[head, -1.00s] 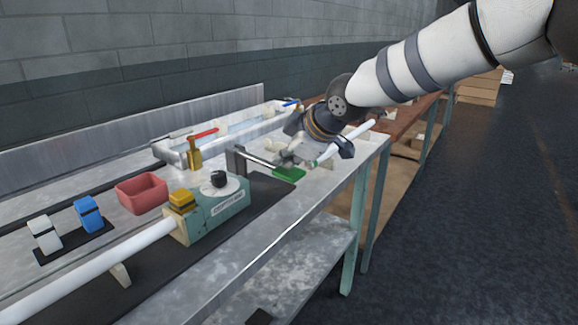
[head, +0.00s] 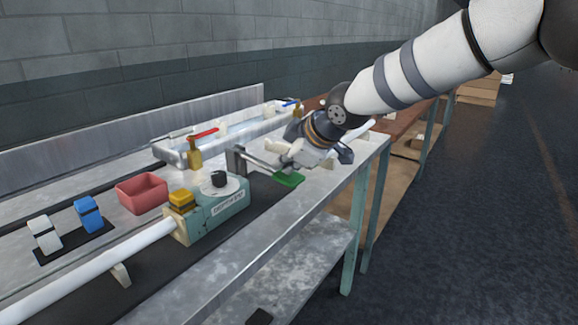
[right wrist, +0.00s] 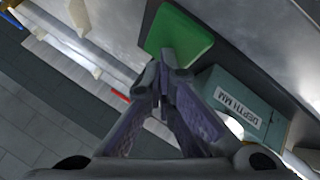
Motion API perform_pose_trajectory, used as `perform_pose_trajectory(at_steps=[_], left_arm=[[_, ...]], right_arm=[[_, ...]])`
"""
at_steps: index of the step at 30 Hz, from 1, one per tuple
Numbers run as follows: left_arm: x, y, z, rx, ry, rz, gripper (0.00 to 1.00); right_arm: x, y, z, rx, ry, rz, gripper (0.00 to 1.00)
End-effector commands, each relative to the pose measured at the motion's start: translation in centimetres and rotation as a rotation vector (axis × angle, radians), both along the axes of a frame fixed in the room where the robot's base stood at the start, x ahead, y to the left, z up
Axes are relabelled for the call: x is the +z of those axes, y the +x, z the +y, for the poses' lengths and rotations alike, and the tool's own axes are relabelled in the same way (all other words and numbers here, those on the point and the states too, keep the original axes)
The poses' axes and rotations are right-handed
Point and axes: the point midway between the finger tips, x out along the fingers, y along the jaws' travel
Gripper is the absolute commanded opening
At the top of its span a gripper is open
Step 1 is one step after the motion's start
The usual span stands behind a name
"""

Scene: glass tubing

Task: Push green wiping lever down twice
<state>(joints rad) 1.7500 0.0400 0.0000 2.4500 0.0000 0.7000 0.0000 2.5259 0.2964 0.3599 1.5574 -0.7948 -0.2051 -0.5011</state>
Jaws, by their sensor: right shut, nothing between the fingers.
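The green wiping lever (head: 288,180) is a flat green pad at the end of a metal rod, which comes from a grey upright bracket (head: 235,160). The rod slopes down toward the pad. My right gripper (head: 290,162) is shut and empty, just above the pad in the head view. In the right wrist view the shut fingertips (right wrist: 165,66) overlap the near edge of the green pad (right wrist: 180,36). They look in contact or very close; I cannot tell which. My left gripper is not in view.
A teal depth gauge box (head: 228,202) with a black knob stands left of the lever. A red bin (head: 142,194), blue block (head: 88,215) and white block (head: 44,234) lie further left. A water trough (head: 172,157) runs behind. A white tube (head: 100,274) lies at front left.

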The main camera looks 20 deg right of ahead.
Motion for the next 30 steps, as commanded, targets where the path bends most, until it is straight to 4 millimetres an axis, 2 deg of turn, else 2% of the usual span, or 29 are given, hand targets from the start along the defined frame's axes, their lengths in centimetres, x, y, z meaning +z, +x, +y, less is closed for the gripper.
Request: perform_pose_trajectory(at_steps=[30], left_arm=[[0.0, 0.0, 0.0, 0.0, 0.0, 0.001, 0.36]], right_arm=[[-1.4, 0.0, 0.0, -0.001, -0.001, 0.004, 0.0]])
